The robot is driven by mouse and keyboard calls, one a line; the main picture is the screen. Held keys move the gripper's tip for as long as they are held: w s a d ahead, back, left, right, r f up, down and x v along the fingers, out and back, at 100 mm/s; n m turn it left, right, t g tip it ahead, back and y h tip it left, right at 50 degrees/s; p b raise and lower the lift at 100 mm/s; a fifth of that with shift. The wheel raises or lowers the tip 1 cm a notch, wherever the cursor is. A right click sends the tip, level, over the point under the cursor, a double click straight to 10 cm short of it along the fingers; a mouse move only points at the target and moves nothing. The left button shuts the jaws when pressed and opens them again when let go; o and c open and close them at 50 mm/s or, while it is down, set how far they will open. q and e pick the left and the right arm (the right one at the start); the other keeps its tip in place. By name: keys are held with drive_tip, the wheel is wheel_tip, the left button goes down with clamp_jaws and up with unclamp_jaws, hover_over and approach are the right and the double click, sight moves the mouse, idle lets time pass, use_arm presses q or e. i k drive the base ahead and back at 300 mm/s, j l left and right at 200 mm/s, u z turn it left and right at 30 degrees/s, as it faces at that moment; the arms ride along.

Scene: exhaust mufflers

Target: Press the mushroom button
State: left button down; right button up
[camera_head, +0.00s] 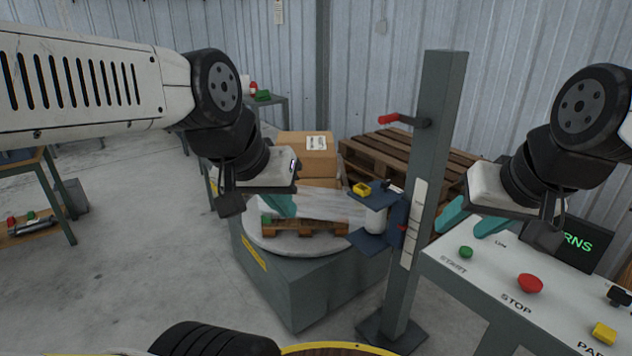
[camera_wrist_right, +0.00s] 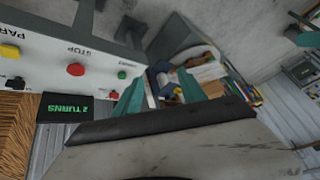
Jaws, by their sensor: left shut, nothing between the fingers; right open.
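The control panel (camera_head: 475,262) at the right carries a red mushroom-shaped button (camera_head: 530,284) marked STOP and a smaller green button (camera_head: 466,252) marked START. In the right wrist view the red button (camera_wrist_right: 75,69) and green button (camera_wrist_right: 122,75) are left of the fingers. My right gripper (camera_head: 470,218) is open and empty above the panel's far left part, close to the green button; it also shows in the right wrist view (camera_wrist_right: 161,90). My left gripper (camera_head: 282,205) is shut and empty, in front of the wrapped load on the turntable.
A yellow button (camera_head: 604,333) and a black knob (camera_head: 619,296) sit further right on the panel. A display (camera_head: 565,243) reading TURNS stands behind it. A grey post (camera_head: 433,170) stands between my grippers, beside the turntable machine (camera_head: 300,282). Wooden pallets (camera_head: 385,152) lie behind.

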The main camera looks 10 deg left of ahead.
sight(529, 282)
drive_tip(key=j+z, duration=0.1)
drive_tip(key=z, duration=0.35)
drive_tip(key=j+z, duration=0.1)
drive_tip(key=z, duration=0.35)
